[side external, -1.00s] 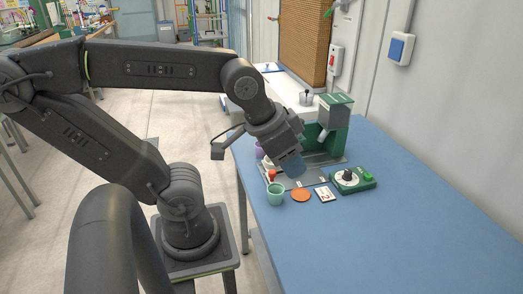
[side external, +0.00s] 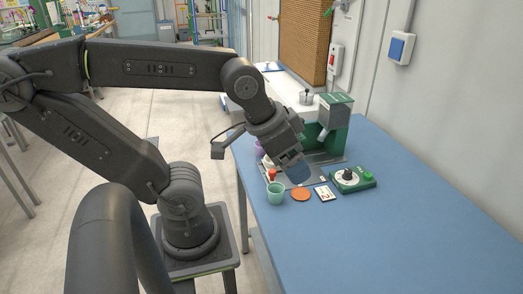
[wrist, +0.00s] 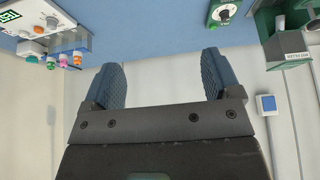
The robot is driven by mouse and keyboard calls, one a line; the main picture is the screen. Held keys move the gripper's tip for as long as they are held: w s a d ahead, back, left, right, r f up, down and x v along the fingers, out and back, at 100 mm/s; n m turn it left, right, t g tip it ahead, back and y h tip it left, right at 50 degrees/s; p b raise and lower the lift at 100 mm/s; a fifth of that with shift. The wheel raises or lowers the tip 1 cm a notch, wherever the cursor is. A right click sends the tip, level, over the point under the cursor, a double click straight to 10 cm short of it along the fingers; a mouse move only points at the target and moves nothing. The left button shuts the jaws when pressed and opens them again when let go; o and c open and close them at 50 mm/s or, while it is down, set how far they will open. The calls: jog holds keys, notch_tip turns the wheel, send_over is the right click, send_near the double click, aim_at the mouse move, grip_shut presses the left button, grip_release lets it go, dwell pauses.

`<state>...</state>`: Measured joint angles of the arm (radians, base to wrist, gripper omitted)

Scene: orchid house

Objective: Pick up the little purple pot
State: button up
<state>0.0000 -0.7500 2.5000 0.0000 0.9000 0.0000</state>
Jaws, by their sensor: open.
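The little purple pot (side external: 260,151) shows only in part in the side external view, behind and left of my gripper (side external: 297,173). My gripper is above the grey plate on the blue table, to the right of the purple pot and apart from it. In the wrist view my gripper (wrist: 166,78) has its two blue ridged fingers wide apart with nothing between them. I cannot make out the purple pot in the wrist view.
A mint green pot (side external: 275,194), an orange disc (side external: 301,195), a white card (side external: 324,194) and a green box with a dial (side external: 352,180) are near my gripper. A green stand (side external: 337,125) rises behind. The blue table (side external: 400,230) is clear at the front right.

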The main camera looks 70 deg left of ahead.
jog(key=w+a+f+n+g+y, duration=0.15)
jog(key=w+a+n, duration=0.35)
jog(key=a, duration=0.5)
jog(key=w+a+f+n+g+y, duration=0.1)
jog(key=w+a+f+n+g, duration=0.15)
jog(key=a+n, duration=0.5)
jog(key=w+a+f+n+g+y, duration=0.15)
jog(key=w+a+n, duration=0.3)
jog(key=a, duration=0.75)
jog(key=s+a+f+n+g+h, duration=0.1)
jog(key=s+a+f+n, duration=0.2)
jog(key=a+f+n, duration=0.5)
jog(key=shift+s+a+f+m, duration=0.35)
jog(key=shift+a+f, duration=0.7)
jog(key=shift+f, duration=0.95)
jog(key=shift+s+a+f+m, duration=0.1)
jog(key=shift+a+f+m, duration=0.35)
jog(key=shift+a+f, duration=1.1)
jog(key=shift+s+a+f+m, duration=0.25)
jog(key=shift+a+f+m, duration=0.25)
jog(key=shift+f, duration=1.9)
jog(key=shift+a, duration=0.1)
jog(key=shift+c, duration=0.4)
